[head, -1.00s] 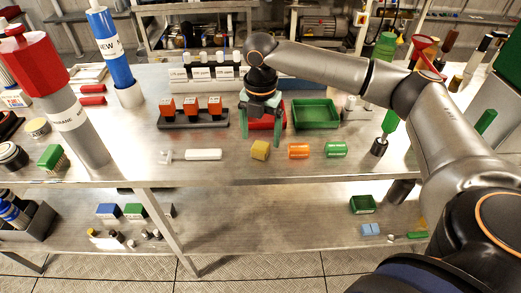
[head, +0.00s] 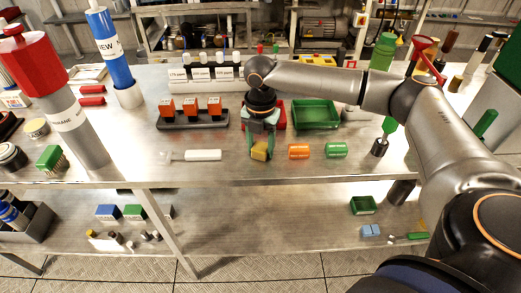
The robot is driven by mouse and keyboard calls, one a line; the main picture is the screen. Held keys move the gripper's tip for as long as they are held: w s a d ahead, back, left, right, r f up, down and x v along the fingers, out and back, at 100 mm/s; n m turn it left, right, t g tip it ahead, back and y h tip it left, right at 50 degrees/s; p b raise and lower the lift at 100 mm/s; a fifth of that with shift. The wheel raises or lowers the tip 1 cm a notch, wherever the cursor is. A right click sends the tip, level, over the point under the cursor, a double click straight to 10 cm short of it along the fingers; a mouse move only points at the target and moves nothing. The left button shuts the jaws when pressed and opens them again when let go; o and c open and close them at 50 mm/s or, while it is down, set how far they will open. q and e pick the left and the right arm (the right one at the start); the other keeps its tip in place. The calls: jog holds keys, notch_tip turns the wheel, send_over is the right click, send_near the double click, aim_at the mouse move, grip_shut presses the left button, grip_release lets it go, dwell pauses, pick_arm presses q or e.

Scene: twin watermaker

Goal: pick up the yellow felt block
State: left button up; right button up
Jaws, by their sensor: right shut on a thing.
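The yellow felt block (head: 260,151) is at the front middle of the metal bench top. My right gripper (head: 260,150) points down over it, with its green fingers on either side of the block. The gripper is shut on the block and hides part of it. I cannot tell whether the block is clear of the bench or still touching it. My left gripper is not in view.
A white-handled tool (head: 202,155) lies to the left. A red tray (head: 279,115) and a green tray (head: 315,113) stand behind. The bench's front edge is close.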

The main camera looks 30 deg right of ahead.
aim_at(261, 148)
grip_shut()
jog(key=shift+r, duration=0.1)
jog(key=shift+r, duration=0.55)
jog(key=r, duration=0.2)
jog(key=shift+s+r, duration=0.2)
jog(key=shift+r, duration=0.1)
jog(key=s+a+r+p, duration=0.1)
jog(key=s+a+r, duration=0.2)
jog(key=s+r, duration=0.6)
jog(key=s, duration=0.4)
jog(key=shift+a, duration=0.2)
